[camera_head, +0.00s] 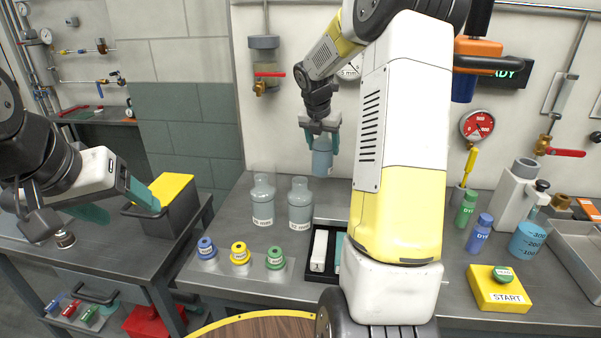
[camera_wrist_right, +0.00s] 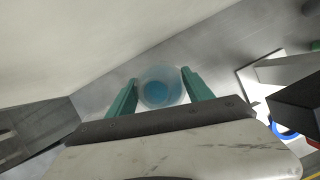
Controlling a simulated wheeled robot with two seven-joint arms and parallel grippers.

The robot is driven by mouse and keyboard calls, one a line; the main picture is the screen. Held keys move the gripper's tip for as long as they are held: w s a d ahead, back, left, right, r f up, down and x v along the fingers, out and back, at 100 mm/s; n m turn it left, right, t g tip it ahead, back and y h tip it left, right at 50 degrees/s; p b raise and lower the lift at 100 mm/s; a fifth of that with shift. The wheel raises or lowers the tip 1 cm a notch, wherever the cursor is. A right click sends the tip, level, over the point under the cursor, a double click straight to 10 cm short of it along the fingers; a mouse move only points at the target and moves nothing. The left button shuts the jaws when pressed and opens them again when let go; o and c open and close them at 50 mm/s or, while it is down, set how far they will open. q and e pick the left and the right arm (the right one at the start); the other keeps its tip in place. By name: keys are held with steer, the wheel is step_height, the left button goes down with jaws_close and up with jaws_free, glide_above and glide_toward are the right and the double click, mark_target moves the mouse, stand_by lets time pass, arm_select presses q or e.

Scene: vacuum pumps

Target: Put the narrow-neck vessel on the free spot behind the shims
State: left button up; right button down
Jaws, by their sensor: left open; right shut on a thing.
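My right gripper (camera_head: 322,130) is shut on a pale blue vessel (camera_head: 322,160), held above the back of the bench by the wall. Its top is hidden by the gripper in the head view. In the right wrist view the vessel (camera_wrist_right: 160,88) is round and clear with blue inside, between the green fingers. My left gripper (camera_head: 118,203) is open and empty by a yellow-topped box. I cannot tell which items are the shims.
A black tray (camera_head: 334,276) with a white block (camera_head: 319,250) lies in front of the held vessel. Blue, yellow and green capped jars (camera_head: 240,253) stand left of it. A dye bottle (camera_head: 480,232), blue flask (camera_head: 527,238) and START button box (camera_head: 498,290) are at right.

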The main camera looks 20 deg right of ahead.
mark_target(322, 167)
step_height(322, 167, down, 7)
steer(key=shift+f, duration=0.15)
stand_by(0.4)
steer(key=shift+c, duration=2.1)
jaws_free()
steer(key=shift+f, duration=0.2)
